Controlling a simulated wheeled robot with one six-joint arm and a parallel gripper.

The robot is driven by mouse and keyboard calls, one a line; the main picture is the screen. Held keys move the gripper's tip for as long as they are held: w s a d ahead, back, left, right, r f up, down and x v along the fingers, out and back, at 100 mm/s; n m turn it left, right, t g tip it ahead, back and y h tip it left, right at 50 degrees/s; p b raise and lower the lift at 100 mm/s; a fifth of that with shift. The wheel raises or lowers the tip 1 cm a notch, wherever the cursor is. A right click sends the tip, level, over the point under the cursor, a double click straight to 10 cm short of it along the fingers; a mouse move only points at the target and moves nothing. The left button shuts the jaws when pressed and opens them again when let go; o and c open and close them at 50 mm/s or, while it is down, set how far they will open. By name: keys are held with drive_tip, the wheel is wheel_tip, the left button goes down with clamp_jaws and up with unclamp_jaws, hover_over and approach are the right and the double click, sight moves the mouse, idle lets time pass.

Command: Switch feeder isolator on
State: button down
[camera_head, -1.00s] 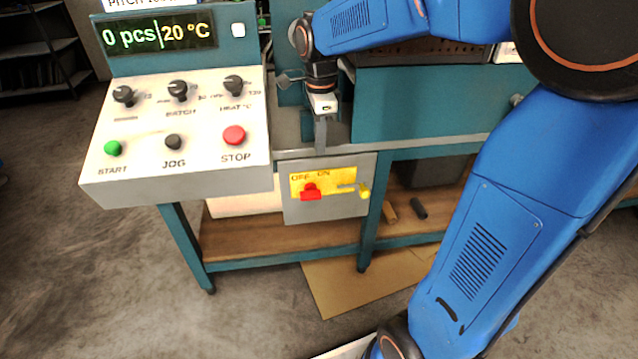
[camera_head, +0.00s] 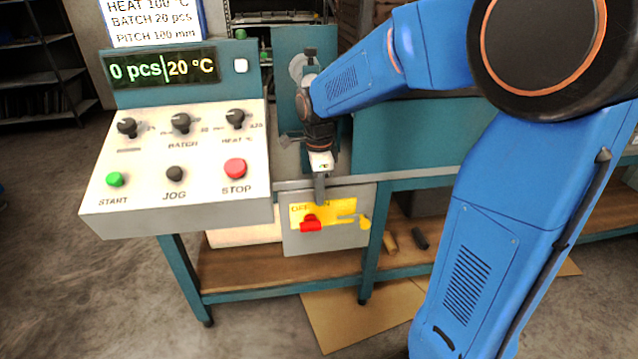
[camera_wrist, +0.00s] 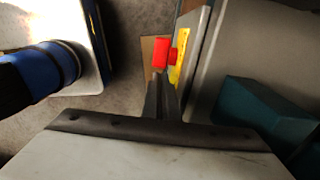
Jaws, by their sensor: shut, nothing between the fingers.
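The feeder isolator is a grey box (camera_head: 345,241) under the machine's front edge, with a yellow plate (camera_head: 343,206) and a red handle (camera_head: 311,223). The handle sits under the OFF side of the plate, whose lettering is partly covered by my gripper. My gripper (camera_head: 320,200) is shut and empty, pointing down in front of the plate just above the red handle. In the wrist view the red handle (camera_wrist: 160,55) stands out from the yellow plate (camera_wrist: 181,58), just beyond my fingertips (camera_wrist: 158,80). I cannot tell whether they touch.
The control console (camera_head: 175,200) with knobs and START, JOG and STOP buttons stands left of my gripper. Its display (camera_head: 160,69) reads 0 pcs and 20 °C. A yellow piece (camera_head: 365,222) sits at the box's right edge. A wooden shelf (camera_head: 280,268) lies below.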

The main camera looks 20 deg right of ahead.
wheel_tip(320, 180, down, 8)
drive_tip(key=shift+r, duration=0.25)
drive_tip(key=shift+d, duration=0.1)
drive_tip(key=shift+s+d+f, duration=0.1)
drive_tip(key=shift+d+f, duration=0.05)
drive_tip(key=shift+d, duration=0.05)
idle(0.3)
drive_tip(key=shift+d+r, duration=0.1)
drive_tip(key=shift+r, duration=0.2)
wheel_tip(320, 180, up, 13)
hover_over(320, 223)
drive_tip(key=d, duration=0.2)
drive_tip(key=shift+s+d+r, duration=0.1)
drive_tip(key=shift+s+r, duration=0.05)
drive_tip(key=shift+s, duration=0.05)
